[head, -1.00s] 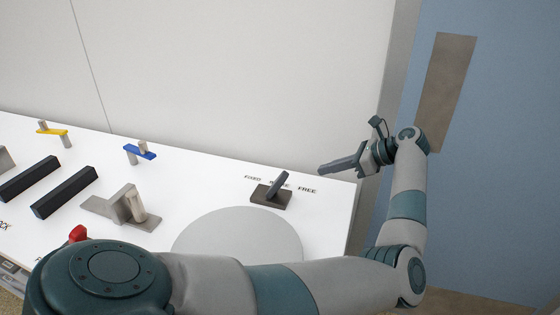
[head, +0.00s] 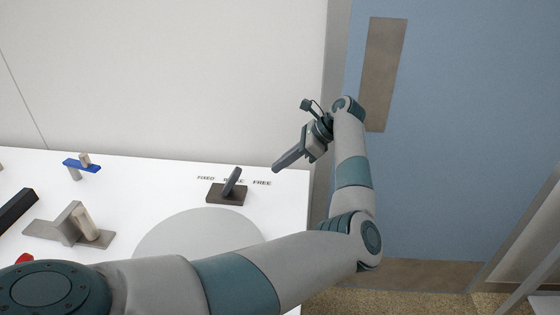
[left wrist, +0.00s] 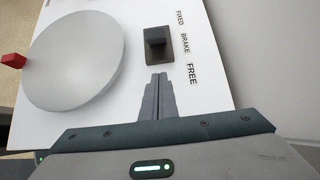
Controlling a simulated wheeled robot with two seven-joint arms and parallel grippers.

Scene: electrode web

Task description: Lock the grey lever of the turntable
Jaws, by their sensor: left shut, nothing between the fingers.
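The grey lever (head: 232,181) stands on a dark base (head: 226,197) behind the turntable, a flat grey disc (head: 190,235). Its top overlaps the middle word, BRAKE, between FIXED and FREE. In the left wrist view the lever (left wrist: 155,36) shows nearly end-on, beyond my fingertips. My left gripper (head: 277,168) is shut and empty, to the right of the lever on the FREE side, and apart from it. Its closed fingers (left wrist: 158,78) point toward the lever's base in the wrist view. My right gripper is not in view.
A grey bracket with a post (head: 70,226), a blue lever (head: 82,165) and a black bar (head: 14,211) stand to the left. A red knob (left wrist: 14,60) is beside the disc. A pale wall rises behind; the table ends just right of the labels.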

